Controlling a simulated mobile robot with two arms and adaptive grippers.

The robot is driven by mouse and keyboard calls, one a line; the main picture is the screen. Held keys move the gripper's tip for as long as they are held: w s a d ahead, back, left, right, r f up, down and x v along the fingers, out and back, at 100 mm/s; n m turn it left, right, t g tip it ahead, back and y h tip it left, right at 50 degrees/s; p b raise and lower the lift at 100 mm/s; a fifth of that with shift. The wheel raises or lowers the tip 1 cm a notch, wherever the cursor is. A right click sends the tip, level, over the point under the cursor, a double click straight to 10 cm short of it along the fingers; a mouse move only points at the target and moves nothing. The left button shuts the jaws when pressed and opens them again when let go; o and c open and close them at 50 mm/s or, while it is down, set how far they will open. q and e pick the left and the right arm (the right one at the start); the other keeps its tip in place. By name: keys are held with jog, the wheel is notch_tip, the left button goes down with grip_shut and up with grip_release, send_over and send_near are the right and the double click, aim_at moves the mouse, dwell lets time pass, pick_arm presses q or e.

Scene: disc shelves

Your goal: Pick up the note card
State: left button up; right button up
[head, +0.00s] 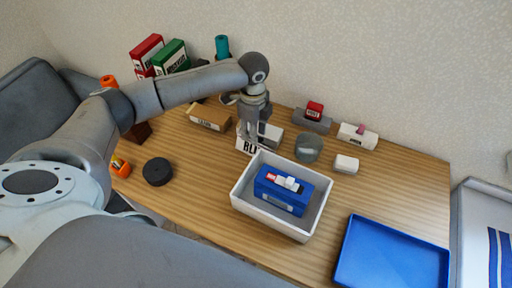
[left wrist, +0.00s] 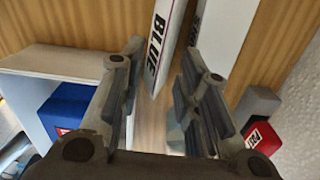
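The white note card (head: 244,147), with black lettering, stands on the table behind the white bin, partly hidden by my left gripper (head: 252,135). In the left wrist view the card (left wrist: 163,40) reads "BLUE" and shows as a narrow upright strip. Its lower end lies between the fingers of my left gripper (left wrist: 160,95), which are apart with gaps at both sides. I cannot tell whether a finger touches the card. My right gripper is not in view.
A white bin (head: 247,207) holding a blue box (head: 282,196) stands in front of the card. A grey round container (head: 308,148) and a small white block (head: 346,164) are to the right. A blue tray (head: 392,255) lies at front right. A black disc (head: 157,172) lies left.

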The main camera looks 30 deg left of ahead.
pick_arm(q)
jog(key=shift+w+d+f+p, duration=0.15)
jog(key=shift+f+p, duration=0.3)
jog(key=shift+f, duration=1.15)
jog(key=shift+w+d+f+p, duration=0.1)
jog(key=shift+f+p, duration=0.3)
jog(key=shift+f, duration=1.15)
jog(key=c, duration=0.5)
